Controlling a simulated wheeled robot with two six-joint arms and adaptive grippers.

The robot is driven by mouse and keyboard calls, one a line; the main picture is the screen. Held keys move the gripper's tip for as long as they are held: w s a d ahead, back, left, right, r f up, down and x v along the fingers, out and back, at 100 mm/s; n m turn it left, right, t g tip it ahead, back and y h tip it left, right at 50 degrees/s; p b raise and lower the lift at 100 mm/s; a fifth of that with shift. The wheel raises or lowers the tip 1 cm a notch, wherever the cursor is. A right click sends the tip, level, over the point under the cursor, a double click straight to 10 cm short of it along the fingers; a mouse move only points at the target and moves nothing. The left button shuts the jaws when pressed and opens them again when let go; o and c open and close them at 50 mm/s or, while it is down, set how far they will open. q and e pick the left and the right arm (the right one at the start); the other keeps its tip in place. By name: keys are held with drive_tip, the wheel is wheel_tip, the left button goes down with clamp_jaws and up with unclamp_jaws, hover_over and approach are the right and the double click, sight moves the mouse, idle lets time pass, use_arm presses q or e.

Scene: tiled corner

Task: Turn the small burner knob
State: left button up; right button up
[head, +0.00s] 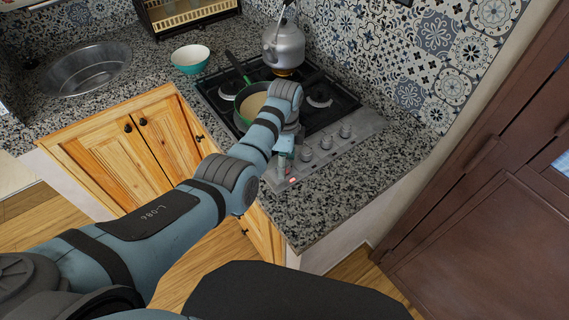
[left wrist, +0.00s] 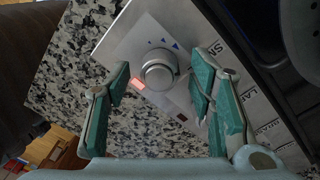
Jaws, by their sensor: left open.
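The stove's control panel (head: 320,158) carries a row of round silver knobs. In the left wrist view one silver knob (left wrist: 158,72) sits on the panel beside a small red-lit mark (left wrist: 138,84) and blue triangles. My left gripper (left wrist: 160,82) is open, with one teal finger on each side of this knob. I see gaps between the fingers and the knob. In the head view my left gripper (head: 286,154) is over the near end of the knob row and hides the knob there. My right gripper is not in view.
A green pan (head: 243,98) sits on the near-left burner and a kettle (head: 284,45) at the back. A teal bowl (head: 190,58) and a sink (head: 88,68) are to the left. Bare granite counter (head: 330,195) lies in front of the panel.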

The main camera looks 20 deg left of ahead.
use_arm(q)
drive_tip(key=shift+f, duration=0.3)
drive_tip(key=c, duration=1.2)
drive_tip(key=shift+o, duration=0.2)
